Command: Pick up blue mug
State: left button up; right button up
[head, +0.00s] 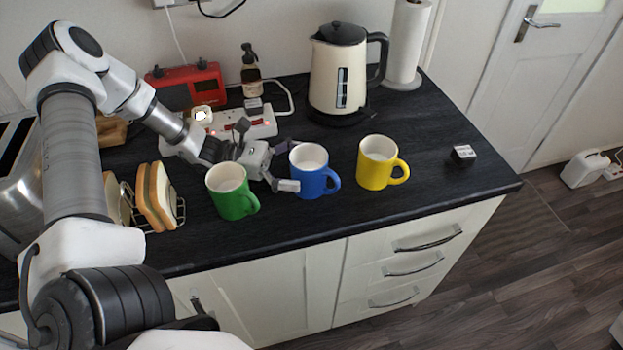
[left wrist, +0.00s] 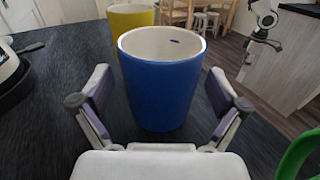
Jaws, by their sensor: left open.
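The blue mug (head: 310,173) stands upright on the dark counter between the green mug (head: 230,193) and the yellow mug (head: 376,164). My left gripper (head: 291,166) is open, low over the counter on the left side of the blue mug. In the left wrist view the blue mug (left wrist: 161,88) stands straight ahead between the two spread fingers (left wrist: 160,108). I cannot tell whether either finger touches it. The blue mug's handle shows on its right in the head view and is hidden in the wrist view.
The green mug stands close to my left gripper, its handle (left wrist: 299,154) at the wrist view's right edge. A cream kettle (head: 337,80), a power strip (head: 262,121) and a red radio (head: 187,82) stand behind. A toast rack (head: 150,208) is left. The counter right of the yellow mug is mostly clear.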

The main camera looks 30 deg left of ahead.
aim_at(322, 169)
pick_arm(q)
jog(key=x, duration=0.5)
jog(key=shift+a, duration=0.1)
jog(key=c, duration=1.5)
jog(key=shift+o, duration=0.2)
jog(key=shift+r, duration=0.1)
